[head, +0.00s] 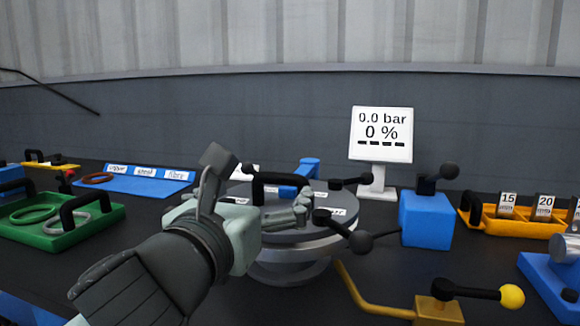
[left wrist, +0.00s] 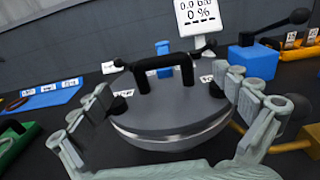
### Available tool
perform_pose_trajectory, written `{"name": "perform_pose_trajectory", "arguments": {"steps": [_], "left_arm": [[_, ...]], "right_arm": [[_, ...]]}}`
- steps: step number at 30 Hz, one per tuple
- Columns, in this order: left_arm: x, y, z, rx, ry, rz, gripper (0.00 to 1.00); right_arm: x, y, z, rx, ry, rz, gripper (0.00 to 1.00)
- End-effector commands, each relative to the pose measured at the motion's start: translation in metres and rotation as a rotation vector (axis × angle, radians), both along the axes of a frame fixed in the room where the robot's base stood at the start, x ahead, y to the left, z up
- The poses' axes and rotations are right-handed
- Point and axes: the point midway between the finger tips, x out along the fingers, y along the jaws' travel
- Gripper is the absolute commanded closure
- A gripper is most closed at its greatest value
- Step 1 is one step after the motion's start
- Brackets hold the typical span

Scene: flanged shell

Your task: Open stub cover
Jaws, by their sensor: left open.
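The stub cover is a round grey lid (head: 318,232) with a black bar handle (head: 270,180) on top. It sits level on the round grey stub (head: 290,270), with dark clamp knobs around its rim. In the left wrist view the cover (left wrist: 170,118) lies straight ahead and its handle (left wrist: 165,66) stands across the middle. My left gripper (head: 258,186) is open at the near left side of the cover, its fingers spread wide. In the left wrist view the gripper (left wrist: 168,88) has one finger on each side, with the handle between and beyond them, apparently untouched. My right gripper is out of view.
A white display (head: 381,134) reading 0.0 bar and 0 % stands behind. A green tray (head: 100,222) with rings is left, near a blue labelled board (head: 130,182). Right are a blue block with a lever (head: 427,218), an orange tray (head: 520,227) and a yellow-knobbed lever (head: 480,293).

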Motion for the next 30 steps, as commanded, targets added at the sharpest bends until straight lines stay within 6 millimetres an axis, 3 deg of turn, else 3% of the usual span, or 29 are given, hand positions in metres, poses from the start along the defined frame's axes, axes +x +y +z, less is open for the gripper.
{"name": "perform_pose_trajectory", "arguments": {"steps": [5,18,30], "left_arm": [[0.007,-0.003,0.001,0.008,-0.005,-0.001,0.00],[0.067,-0.022,0.001,0.006,-0.003,0.000,0.00],[0.074,-0.024,0.001,0.007,-0.004,0.000,0.03]], "right_arm": [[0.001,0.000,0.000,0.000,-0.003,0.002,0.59],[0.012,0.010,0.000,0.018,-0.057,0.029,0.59],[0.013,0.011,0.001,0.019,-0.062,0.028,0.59]]}}
